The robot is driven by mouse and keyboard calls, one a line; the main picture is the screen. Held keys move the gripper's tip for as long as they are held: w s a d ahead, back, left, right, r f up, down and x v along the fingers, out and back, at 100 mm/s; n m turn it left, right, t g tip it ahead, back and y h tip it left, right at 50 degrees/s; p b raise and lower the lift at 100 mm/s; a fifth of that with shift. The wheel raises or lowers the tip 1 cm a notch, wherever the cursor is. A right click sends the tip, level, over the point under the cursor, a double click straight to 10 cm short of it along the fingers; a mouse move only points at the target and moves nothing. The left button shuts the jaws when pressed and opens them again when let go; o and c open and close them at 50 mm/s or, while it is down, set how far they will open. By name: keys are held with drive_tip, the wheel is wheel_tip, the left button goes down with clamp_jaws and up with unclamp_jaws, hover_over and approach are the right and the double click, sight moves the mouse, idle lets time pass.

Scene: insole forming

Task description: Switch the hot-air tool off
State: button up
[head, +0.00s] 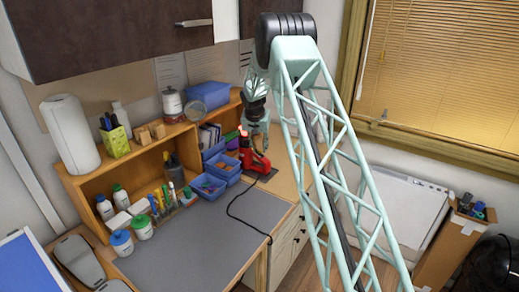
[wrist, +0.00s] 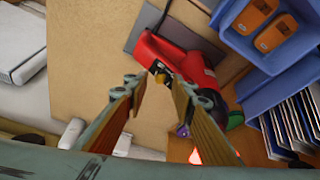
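The red hot-air tool (head: 254,160) stands on the right end of the workbench with a black cord. In the wrist view its red body (wrist: 198,70) lies just beyond my fingertips. An orange-red glow (wrist: 196,156) shows near the lower edge. My gripper (head: 258,136) is above the tool, pointing down. In the wrist view its two fingers (wrist: 156,86) are apart with nothing between them. Whether they touch the tool is unclear.
The black cord (head: 231,208) crosses the grey mat (head: 200,235), which is otherwise mostly clear.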

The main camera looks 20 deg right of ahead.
drive_tip(key=shift+w+d+f, duration=0.15)
drive_tip(key=shift+w+f, duration=0.05)
drive_tip(key=shift+f, duration=0.4)
drive_tip(key=shift+c, duration=0.9)
clamp_jaws()
